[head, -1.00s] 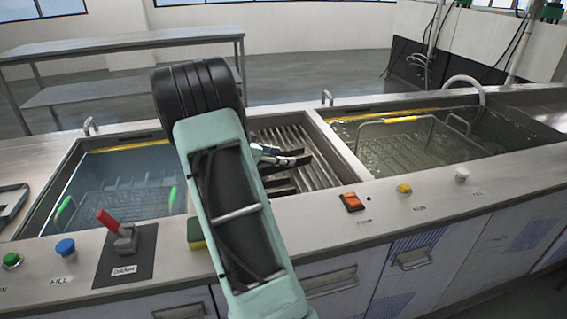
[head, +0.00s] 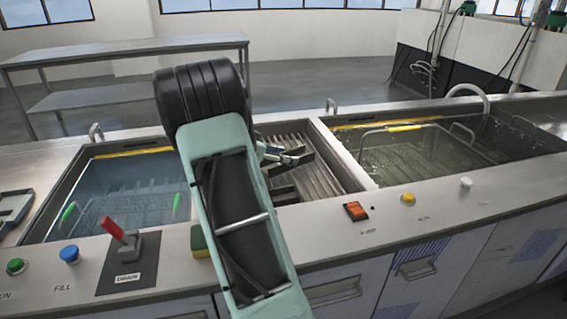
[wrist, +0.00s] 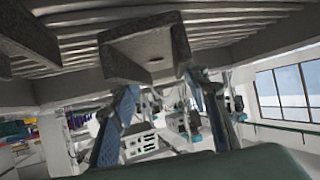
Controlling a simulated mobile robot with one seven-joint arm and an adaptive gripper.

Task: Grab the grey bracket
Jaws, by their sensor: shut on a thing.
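The grey bracket (wrist: 146,48) is a rough grey angled piece with a small hole, seen close up in the wrist view. My gripper (wrist: 161,82) is shut on it, with one blue-grey finger on each side. In the head view my gripper (head: 289,157) is over the slatted rack between the two tanks, partly behind my arm. I cannot make out the bracket clearly there. Whether it still touches the slats is not clear.
The slatted rack (head: 327,174) lies between a blue-water tank (head: 130,196) on the left and a tank with a wire basket (head: 402,152) on the right. Another grey block (wrist: 25,35) is at the wrist view's left. A red lever (head: 112,228) and a sponge (head: 199,241) are in front.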

